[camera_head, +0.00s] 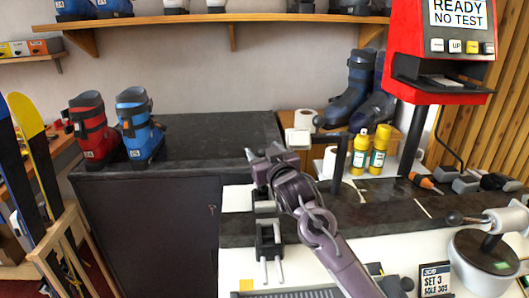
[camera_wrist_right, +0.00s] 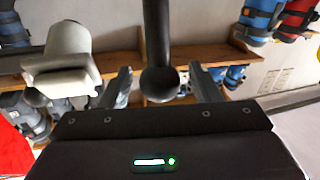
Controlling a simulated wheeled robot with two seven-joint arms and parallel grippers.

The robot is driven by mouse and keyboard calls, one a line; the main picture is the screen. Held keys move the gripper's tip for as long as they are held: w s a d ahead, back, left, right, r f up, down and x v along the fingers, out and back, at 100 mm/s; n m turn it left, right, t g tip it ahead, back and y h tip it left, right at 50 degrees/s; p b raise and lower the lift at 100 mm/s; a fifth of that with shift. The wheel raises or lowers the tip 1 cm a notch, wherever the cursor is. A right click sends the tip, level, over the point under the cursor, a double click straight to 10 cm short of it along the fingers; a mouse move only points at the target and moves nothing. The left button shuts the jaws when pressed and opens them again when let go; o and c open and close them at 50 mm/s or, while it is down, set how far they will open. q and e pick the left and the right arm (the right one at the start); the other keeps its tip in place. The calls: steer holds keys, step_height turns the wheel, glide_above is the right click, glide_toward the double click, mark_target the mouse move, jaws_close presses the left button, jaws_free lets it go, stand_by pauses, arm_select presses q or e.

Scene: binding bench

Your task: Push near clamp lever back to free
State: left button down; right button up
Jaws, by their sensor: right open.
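A dark lever with a round black knob (camera_wrist_right: 158,82) shows close up in the right wrist view. The knob appears between the two fingers; I cannot tell whether it touches either one. No lever shows clearly between the fingers there. At the right of the head view, a black-knobbed lever (camera_head: 455,217) points left from a pale clamp (camera_head: 505,219). I cannot tell whether this is the lever in the wrist view. My left gripper is not in view.
Two yellow bottles (camera_head: 370,150) and a red machine (camera_head: 435,50) stand behind the bench at the right. Red boots (camera_head: 90,128) and blue boots (camera_head: 138,125) stand on the dark cabinet at left. A small sign (camera_head: 435,280) stands at the front.

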jaws_close()
steer(key=w+m+g+p, duration=0.1)
steer(key=w+g+p, duration=0.3)
steer(key=p, duration=0.6)
steer(key=shift+w+r+h, duration=0.3)
steer(key=shift+w+r, duration=0.05)
steer(key=shift+w, duration=0.75)
jaws_free()
steer(key=shift+s, duration=0.1)
steer(key=b+v, duration=0.1)
steer(key=v, duration=0.6)
steer(key=shift+s, duration=0.3)
steer(key=shift+d+r, duration=0.1)
steer(key=shift+r, duration=0.05)
